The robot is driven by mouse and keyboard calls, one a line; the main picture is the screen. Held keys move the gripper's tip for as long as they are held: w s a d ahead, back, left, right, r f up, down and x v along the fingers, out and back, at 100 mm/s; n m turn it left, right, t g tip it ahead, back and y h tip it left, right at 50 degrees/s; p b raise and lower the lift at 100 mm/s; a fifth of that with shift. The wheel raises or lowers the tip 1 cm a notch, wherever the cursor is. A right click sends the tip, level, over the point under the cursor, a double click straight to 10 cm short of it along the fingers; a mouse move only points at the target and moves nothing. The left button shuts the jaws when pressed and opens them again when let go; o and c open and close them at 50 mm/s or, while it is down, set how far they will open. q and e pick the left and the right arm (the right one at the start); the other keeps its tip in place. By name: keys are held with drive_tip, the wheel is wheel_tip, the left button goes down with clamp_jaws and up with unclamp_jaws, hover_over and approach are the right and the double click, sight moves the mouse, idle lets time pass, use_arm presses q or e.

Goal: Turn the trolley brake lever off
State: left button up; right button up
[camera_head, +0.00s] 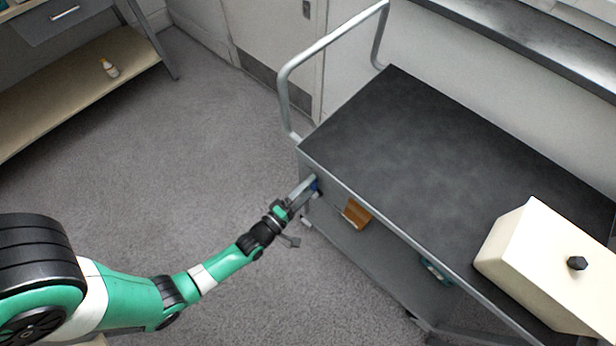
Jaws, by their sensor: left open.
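The trolley (400,130) stands at the right with a dark top and a silver push handle (318,48) at its far left end. My left gripper (312,185) reaches the trolley's near side by its left corner. It is open. A small blue part (315,186) shows at the fingertips; it may be the brake lever, but the fingers cover most of it. I cannot tell whether the fingers touch it. My right gripper is not in view.
A cream box (550,265) with a black knob sits on the trolley's right end. A shelf (80,85) with a small bottle (109,68) stands at upper left. The grey floor between is clear.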

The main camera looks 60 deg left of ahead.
use_arm(q)
drive_tip(key=p+v, duration=0.2)
drive_tip(key=v, duration=0.9)
drive_tip(key=shift+s, duration=0.35)
drive_tip(key=shift+d, duration=0.1)
